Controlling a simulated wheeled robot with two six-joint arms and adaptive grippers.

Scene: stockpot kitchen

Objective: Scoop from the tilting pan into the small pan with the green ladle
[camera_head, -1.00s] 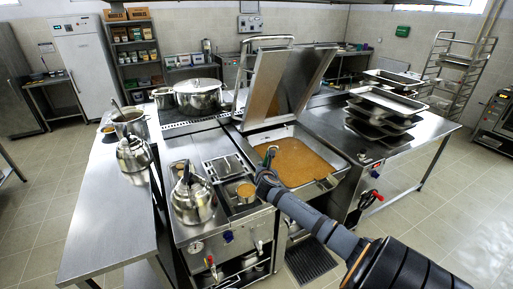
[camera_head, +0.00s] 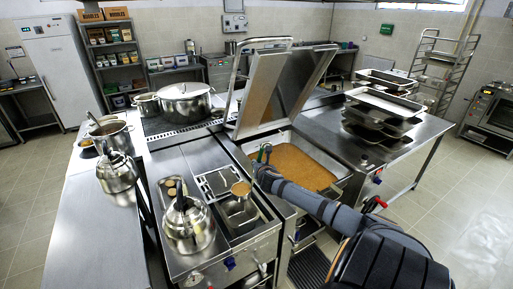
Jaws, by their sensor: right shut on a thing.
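The tilting pan (camera_head: 325,159) stands with its lid up and holds a flat layer of brown food. My right gripper (camera_head: 261,168) is shut on the green ladle (camera_head: 265,150), near the pan's front left corner. The green handle end sticks up above the gripper. A round, brown-filled bowl (camera_head: 241,188), which looks like the ladle's bowl, sits left of and below the gripper. It appears above the small metal pan (camera_head: 240,216) in the counter well and hides part of it. Whether they touch is unclear. My left gripper is not visible.
A kettle (camera_head: 188,222) stands just left of the small pan, and another kettle (camera_head: 118,172) stands on the left counter. A large lidded stockpot (camera_head: 186,104) is behind. Stacked trays (camera_head: 381,112) lie on the right table. The near left counter is bare.

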